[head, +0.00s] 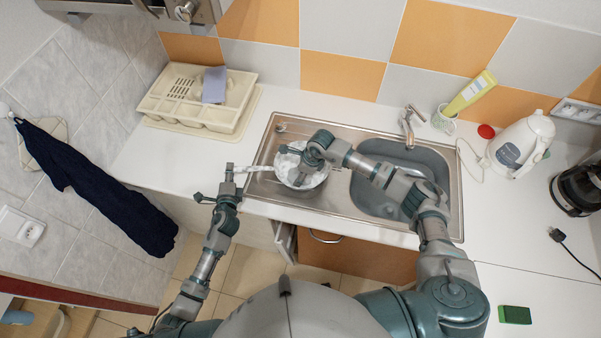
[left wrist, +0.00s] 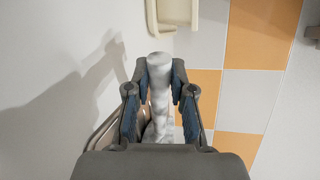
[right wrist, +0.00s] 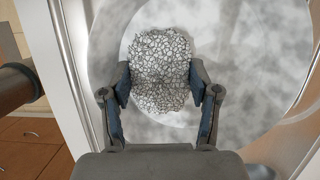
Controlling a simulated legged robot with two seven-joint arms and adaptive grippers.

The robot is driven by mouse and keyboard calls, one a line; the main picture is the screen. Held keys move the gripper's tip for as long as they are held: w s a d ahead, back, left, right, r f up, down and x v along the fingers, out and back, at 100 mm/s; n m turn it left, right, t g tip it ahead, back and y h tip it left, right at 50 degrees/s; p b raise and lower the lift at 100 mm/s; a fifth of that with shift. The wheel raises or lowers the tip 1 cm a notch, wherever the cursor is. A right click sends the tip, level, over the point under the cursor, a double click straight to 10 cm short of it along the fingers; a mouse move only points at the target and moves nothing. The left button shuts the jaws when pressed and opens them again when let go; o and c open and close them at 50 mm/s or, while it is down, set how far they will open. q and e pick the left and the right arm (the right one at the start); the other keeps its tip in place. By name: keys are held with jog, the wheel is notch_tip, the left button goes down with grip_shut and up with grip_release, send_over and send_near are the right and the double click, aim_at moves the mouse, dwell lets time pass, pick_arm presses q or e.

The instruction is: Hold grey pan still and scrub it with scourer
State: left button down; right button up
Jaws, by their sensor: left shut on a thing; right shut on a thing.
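The grey pan (head: 311,182) sits on the left, drainer side of the sink unit, its handle (head: 252,168) pointing left. My left gripper (head: 229,180) is shut on that handle, and the left wrist view shows the pale handle (left wrist: 159,95) between the fingers. My right gripper (head: 312,158) is over the pan. In the right wrist view my right gripper (right wrist: 160,90) is shut on the scourer (right wrist: 160,72), a grey wire-mesh pad, against the mottled pan interior (right wrist: 240,50). I cannot tell whether it presses on the pan. In the head view my gripper mostly hides the scourer.
The sink basin (head: 385,193) is right of the pan, with the tap (head: 408,127) behind. A dish rack (head: 193,100) stands at the back left. A bottle (head: 470,92), a kettle (head: 520,145) and a green sponge (head: 515,314) are to the right. The right worktop has free room.

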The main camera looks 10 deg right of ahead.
pick_arm(q)
jog(key=shift+s+d, duration=0.15)
pick_arm(e)
jog(key=shift+w+d+f, duration=0.1)
jog(key=shift+w+d, duration=0.05)
jog(key=shift+w, duration=0.15)
pick_arm(q)
jog(key=shift+a+f, duration=0.15)
jog(key=shift+a, duration=0.05)
pick_arm(e)
jog(key=shift+w+d, duration=0.2)
jog(key=shift+w, duration=0.5)
jog(key=shift+w+r, duration=0.1)
jog(key=shift+r, duration=4)
pick_arm(q)
jog(key=c, duration=0.9)
grip_release()
jog(key=shift+w, duration=0.2)
